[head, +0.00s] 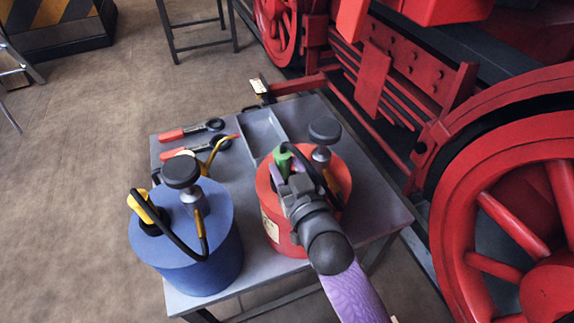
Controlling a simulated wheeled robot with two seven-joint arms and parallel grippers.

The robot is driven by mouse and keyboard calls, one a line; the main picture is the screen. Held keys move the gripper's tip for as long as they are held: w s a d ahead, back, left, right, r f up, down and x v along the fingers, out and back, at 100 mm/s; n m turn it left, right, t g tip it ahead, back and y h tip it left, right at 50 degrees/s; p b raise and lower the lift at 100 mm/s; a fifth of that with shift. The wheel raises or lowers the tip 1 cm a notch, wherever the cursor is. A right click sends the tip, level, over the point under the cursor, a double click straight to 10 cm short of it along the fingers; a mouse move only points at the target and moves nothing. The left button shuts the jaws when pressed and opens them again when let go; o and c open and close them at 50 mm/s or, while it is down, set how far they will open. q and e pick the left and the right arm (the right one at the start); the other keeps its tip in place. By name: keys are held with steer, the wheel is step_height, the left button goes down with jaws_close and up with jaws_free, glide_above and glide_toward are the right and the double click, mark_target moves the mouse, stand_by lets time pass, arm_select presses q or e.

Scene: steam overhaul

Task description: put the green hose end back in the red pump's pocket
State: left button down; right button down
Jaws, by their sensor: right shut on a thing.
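The red pump (273,218) stands on the right part of the grey table, with a black knob (324,129) on its top. The green hose end (283,154) shows over the pump's far left part, at the tip of my right gripper (285,170). That gripper is shut on the green hose end, and a black hose curves from it over the pump's top. The pump's pocket is hidden behind my gripper and arm. I cannot tell whether the hose end touches the pump. My left gripper is not in view.
A blue pump (200,262) with a yellow hose end (145,207) stands at left on the table (390,207). Behind are red-handled tools (172,135), a yellow spout (214,153) and a grey tray (262,133). A red locomotive wheel (452,218) is close at right.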

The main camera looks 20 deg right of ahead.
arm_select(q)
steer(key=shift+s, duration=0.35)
arm_select(e)
steer(key=shift+f, duration=0.2)
steer(key=shift+c, duration=0.8)
jaws_free()
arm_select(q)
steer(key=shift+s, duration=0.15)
arm_select(e)
steer(key=shift+s, duration=0.1)
